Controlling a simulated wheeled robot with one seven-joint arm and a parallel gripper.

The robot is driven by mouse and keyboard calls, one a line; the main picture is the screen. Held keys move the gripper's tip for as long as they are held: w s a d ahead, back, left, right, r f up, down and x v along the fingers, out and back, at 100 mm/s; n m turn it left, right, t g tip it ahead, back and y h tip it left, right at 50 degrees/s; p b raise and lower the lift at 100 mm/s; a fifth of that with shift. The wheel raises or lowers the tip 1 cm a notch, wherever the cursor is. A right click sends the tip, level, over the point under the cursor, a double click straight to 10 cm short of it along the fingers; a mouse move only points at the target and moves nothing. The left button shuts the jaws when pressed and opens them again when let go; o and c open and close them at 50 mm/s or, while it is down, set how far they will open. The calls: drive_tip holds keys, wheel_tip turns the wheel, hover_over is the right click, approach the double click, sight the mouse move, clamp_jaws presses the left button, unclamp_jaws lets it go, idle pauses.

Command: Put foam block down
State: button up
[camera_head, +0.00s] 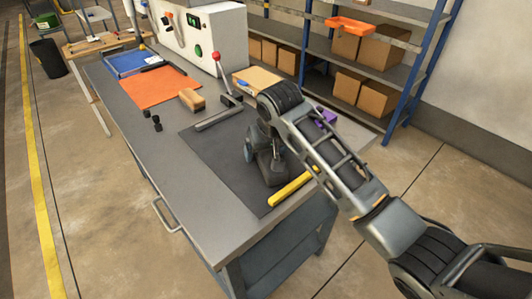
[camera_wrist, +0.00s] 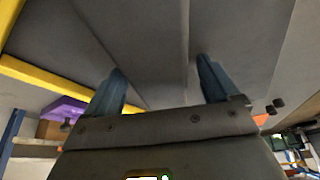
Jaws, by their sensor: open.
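My gripper (camera_head: 271,175) is low over the dark mat (camera_head: 215,150) on the grey bench. In the wrist view its two blue-grey fingers (camera_wrist: 160,70) stand apart, with nothing visible between them but grey surface. I cannot tell for sure which object is the foam block. A purple block (camera_head: 326,116) lies beyond my arm, partly hidden by it, and also shows at the left of the wrist view (camera_wrist: 62,110). A tan block (camera_head: 192,100) lies further back on the bench, clear of my gripper.
A yellow bar (camera_head: 290,188) lies beside my gripper near the bench's front edge. A red-knobbed lever tool (camera_head: 222,90), an orange mat (camera_head: 160,87) and small black pieces (camera_head: 155,122) lie further back. The left strip of the bench is mostly clear.

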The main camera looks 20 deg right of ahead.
drive_tip(key=c, duration=1.1)
